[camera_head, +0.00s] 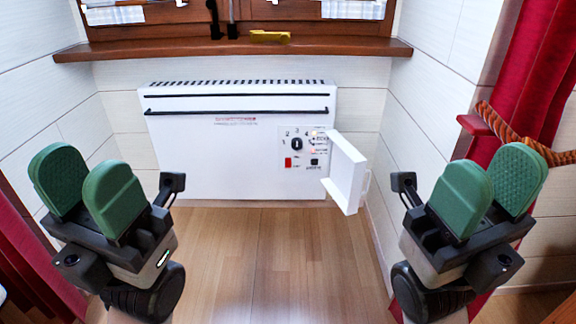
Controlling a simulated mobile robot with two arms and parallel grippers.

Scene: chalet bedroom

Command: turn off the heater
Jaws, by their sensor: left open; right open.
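A white panel heater (215,160) hangs on the wall below the window sill. On its right part is a control panel with a black dial (296,144), numbers around it, a red switch (288,162) and a small black switch (314,161). A light glows near the panel's top right. The white cover door (345,172) stands open to the right. My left gripper (84,186) is open and empty at the left, apart from the heater. My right gripper (490,190) is open and empty at the right, apart from the heater and door.
A wooden sill (150,48) runs above the heater, with a yellow object (270,37) on it. A red curtain (525,90) with an orange rope tie (520,130) hangs at the right. Another red curtain (30,255) is at the lower left. The wooden floor (255,250) between my grippers is clear.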

